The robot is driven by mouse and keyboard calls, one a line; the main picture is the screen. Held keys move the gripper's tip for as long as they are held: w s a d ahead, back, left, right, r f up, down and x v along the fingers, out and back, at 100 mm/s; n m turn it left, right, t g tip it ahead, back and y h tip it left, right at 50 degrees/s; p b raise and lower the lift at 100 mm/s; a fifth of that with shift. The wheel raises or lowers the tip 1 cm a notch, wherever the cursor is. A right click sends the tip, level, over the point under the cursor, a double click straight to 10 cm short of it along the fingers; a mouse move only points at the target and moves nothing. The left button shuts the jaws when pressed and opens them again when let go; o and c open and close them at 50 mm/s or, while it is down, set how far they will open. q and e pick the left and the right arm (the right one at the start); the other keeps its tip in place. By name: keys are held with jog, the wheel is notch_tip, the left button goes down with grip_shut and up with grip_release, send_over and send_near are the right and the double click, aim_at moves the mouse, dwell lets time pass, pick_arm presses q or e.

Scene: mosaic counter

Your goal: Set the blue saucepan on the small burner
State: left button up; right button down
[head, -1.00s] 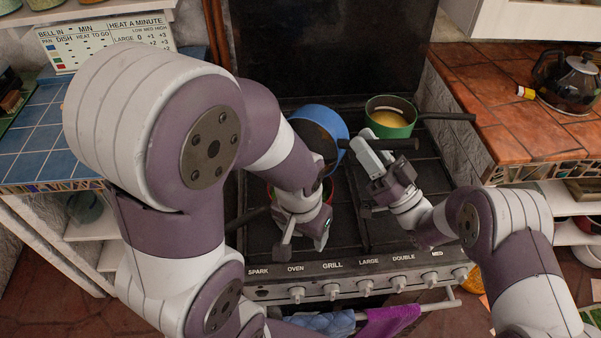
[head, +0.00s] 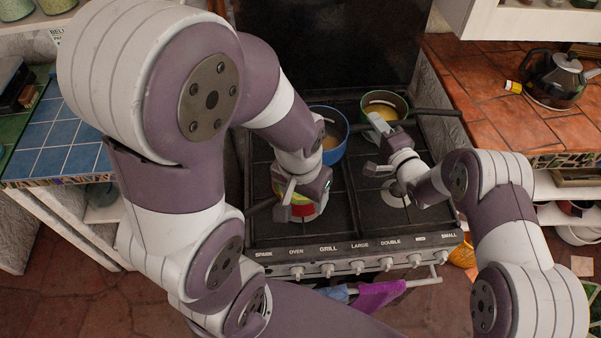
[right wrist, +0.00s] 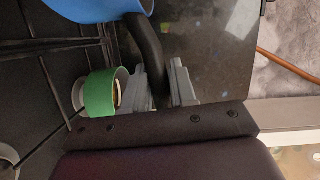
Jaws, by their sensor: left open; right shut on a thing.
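The blue saucepan (head: 341,146) is at the back middle of the stove, its inside visible, partly hidden by my left arm. My right gripper (head: 377,126) is shut on its black handle (right wrist: 148,52), seen between the fingers in the right wrist view (right wrist: 168,88). Whether the pan's base touches the grate is hidden. A pale round burner (head: 396,194) at the front right of the stove is bare; I cannot tell if it is the small one. My left gripper (head: 298,193) is open, over a red pot (head: 303,211) at the front left.
A green pot (head: 384,103) with yellow contents stands at the back right, close to my right gripper; its dark handle (head: 436,111) points right. It also shows in the right wrist view (right wrist: 99,93). A kettle (head: 556,78) stands on the tiled counter (head: 480,95) at right.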

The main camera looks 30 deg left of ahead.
jog(key=shift+w+f+m+g+h, duration=0.25)
jog(key=shift+f+m+g, duration=0.2)
jog(key=shift+f, duration=0.25)
jog(key=shift+s+t, duration=0.1)
jog(key=shift+t, duration=0.15)
jog(key=shift+r, duration=0.1)
